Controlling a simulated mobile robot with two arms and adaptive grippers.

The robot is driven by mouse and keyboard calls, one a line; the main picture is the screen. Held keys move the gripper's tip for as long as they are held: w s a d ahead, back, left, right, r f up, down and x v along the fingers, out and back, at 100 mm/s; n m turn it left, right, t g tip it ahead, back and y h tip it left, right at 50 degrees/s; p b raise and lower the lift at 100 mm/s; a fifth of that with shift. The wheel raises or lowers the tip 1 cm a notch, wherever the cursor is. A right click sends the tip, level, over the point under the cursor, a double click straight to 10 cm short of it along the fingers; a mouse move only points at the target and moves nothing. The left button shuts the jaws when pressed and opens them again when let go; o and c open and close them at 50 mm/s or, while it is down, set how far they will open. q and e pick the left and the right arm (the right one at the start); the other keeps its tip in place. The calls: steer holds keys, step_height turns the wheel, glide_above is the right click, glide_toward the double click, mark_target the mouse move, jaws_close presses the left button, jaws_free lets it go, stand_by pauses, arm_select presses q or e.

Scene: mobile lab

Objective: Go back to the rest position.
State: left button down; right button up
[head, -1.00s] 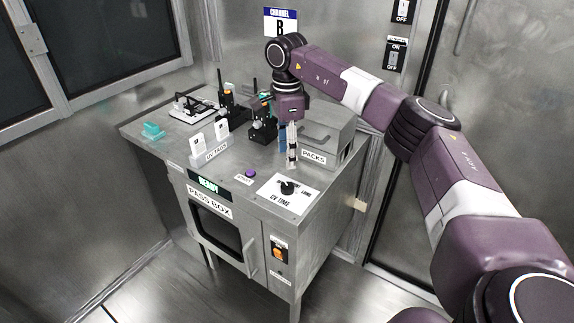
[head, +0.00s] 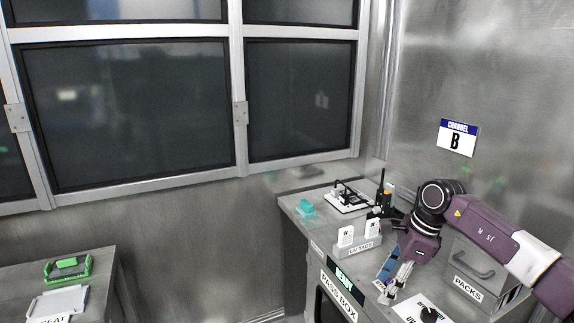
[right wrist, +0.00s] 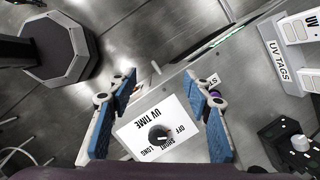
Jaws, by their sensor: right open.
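My right gripper (head: 392,281) hangs fingers down above the top of the pass box (head: 302,218), near its front edge, in the head view. In the right wrist view its two blue-padded fingers (right wrist: 165,112) are spread apart with nothing between them. Beyond them lies the white UV TIME plate (right wrist: 147,122) with its black knob (right wrist: 158,134). The gripper is apart from the plate. My left gripper is not in view.
The UV TAGS holder (head: 357,246) with white tags, a teal block (head: 306,208), a radio (head: 384,192) and a grey PACKS box (head: 476,270) stand on the pass box. A side table (head: 98,262) with a green-framed item (head: 68,268) is at lower left. Windows fill the back wall.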

steer(key=s+a+m+t+y, duration=0.15)
steer(key=a+y, duration=0.55)
steer(key=a, duration=1.4)
steer(key=s+a+r+m+t+y, duration=0.2)
steer(key=a+r+m+t+y, duration=0.5)
steer(key=a+r+m, duration=0.35)
steer(key=w+d+f+m+t+h, duration=0.1)
steer(key=d+f+m+t+h, duration=0.3)
steer(key=d+m+t+h, duration=1.25)
steer(key=s+d+f+m+g, duration=0.3)
steer(key=s+f+m+g, duration=0.1)
steer(key=f+m+g, duration=0.25)
steer(key=s+d+f+m+g, duration=0.4)
steer(key=f+m+g, duration=0.2)
steer(key=f+m, duration=0.15)
steer(key=s+d+f+m+g, duration=0.1)
steer(key=s+f+m+g, duration=0.35)
steer(key=s, duration=0.75)
steer(key=s+d+f+m+g, duration=0.2)
steer(key=s+f+g, duration=0.45)
steer(key=s, duration=0.65)
step_height(320, 180, down, 27)
steer(key=s, duration=0.2)
steer(key=s+d+f+g, duration=0.1)
steer(key=s+d+f, duration=0.1)
steer(key=s+f, duration=1.5)
steer(key=shift+s+d+g+h, duration=0.25)
steer(key=shift+d+g+h, duration=0.1)
steer(key=shift+d, duration=0.05)
